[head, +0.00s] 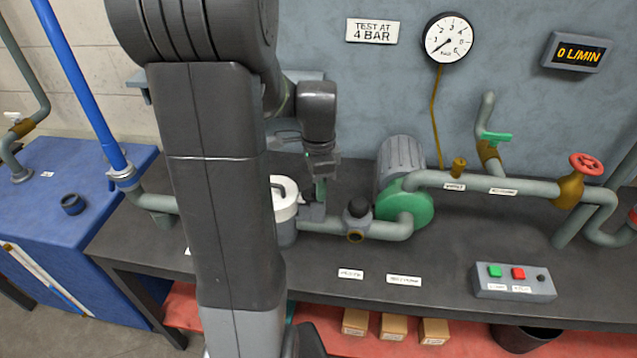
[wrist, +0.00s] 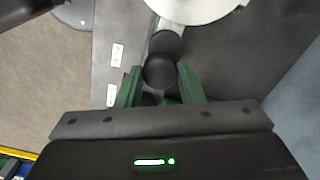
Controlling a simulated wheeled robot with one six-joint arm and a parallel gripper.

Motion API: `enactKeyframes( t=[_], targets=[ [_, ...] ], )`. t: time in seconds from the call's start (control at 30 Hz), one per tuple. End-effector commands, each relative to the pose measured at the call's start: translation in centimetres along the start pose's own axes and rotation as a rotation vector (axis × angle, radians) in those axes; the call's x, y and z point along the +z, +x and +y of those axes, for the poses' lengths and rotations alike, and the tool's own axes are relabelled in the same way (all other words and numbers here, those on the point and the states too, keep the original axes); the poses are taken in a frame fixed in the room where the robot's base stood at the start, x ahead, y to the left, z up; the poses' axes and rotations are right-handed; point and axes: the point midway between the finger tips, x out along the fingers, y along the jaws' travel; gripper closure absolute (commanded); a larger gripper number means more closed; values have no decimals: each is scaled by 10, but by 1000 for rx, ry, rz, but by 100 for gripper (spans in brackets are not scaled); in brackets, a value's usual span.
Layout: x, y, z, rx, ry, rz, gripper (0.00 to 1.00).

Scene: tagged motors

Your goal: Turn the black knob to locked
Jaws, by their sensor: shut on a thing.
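A black round knob (wrist: 160,71) sits between the two green fingers of my gripper (wrist: 159,82) in the wrist view. The fingers are shut on its sides. Another black rounded part (wrist: 166,43) shows just beyond it, along the pipe. In the head view my gripper (head: 319,192) points down over the pipe, just right of a white-lidded container (head: 284,211). A black-topped fitting (head: 357,208) stands on the pipe to the right, apart from the visible fingers. The knob's position marking cannot be read.
Two white labels (head: 350,274) (head: 404,280) lie on the dark bench (head: 330,300). A green pump (head: 410,205) and a red handwheel (head: 586,163) are farther right. A button box (head: 514,282) stands at the front right. My arm hides part of the bench's left side.

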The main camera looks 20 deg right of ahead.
Motion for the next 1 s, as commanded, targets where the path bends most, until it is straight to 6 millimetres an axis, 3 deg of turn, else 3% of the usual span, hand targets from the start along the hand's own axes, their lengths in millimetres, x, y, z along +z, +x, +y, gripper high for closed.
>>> enactKeyframes(
  t=[0.43,0.47,0.53,0.87,1.0],
  targets=[
    [0,-1,-1,-3,10,1,89],
    [0,-1,-1,-3,10,1,60],
    [0,-1,-1,-3,10,1,46],
    [0,-2,0,-2,9,1,44],
    [0,-16,-1,-5,9,2,44]
  ],
)
